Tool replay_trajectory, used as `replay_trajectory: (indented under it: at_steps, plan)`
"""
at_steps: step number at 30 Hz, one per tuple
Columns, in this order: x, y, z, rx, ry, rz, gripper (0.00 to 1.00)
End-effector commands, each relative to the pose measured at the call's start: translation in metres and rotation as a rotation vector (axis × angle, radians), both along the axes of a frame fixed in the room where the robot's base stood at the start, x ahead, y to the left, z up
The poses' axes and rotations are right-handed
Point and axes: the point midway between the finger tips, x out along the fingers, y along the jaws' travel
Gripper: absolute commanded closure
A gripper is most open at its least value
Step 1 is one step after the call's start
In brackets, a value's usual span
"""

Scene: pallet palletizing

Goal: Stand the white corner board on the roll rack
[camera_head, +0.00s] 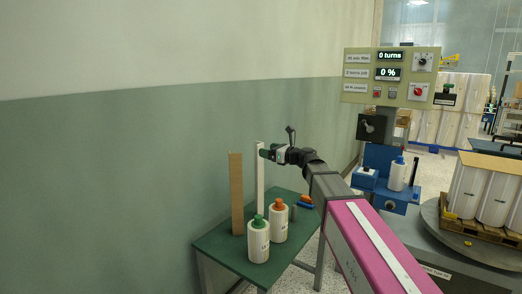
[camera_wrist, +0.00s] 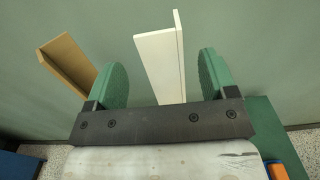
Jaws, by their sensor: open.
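The white corner board (camera_head: 260,185) stands upright at the back of a green table (camera_head: 212,242), near the wall. My gripper (camera_head: 266,154) is at the upper part of this board. In the wrist view, its two green fingers (camera_wrist: 164,78) are open on either side of the white board (camera_wrist: 160,60), with a visible gap on each side. A brown corner board (camera_head: 236,192) stands to the left and also shows outside the left finger in the wrist view (camera_wrist: 68,62). I cannot tell which piece is the roll rack.
The control panel (camera_head: 392,77) and blue roll carriage (camera_head: 385,180) are to the right. A loaded pallet (camera_head: 480,230) stands at far right.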

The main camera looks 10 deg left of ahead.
Motion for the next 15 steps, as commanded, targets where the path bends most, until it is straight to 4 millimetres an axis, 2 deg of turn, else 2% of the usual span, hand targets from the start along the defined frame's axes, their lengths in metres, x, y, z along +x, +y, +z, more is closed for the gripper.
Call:
replay_trajectory:
  at_steps: [1, 6, 15]
  plan:
    - [-0.007, -0.012, 0.0, 0.0, 0.0, -0.003, 0.22]
    - [-0.017, -0.038, 0.0, 0.0, 0.0, -0.003, 0.22]
    - [-0.024, -0.057, 0.0, 0.0, 0.0, -0.001, 0.22]
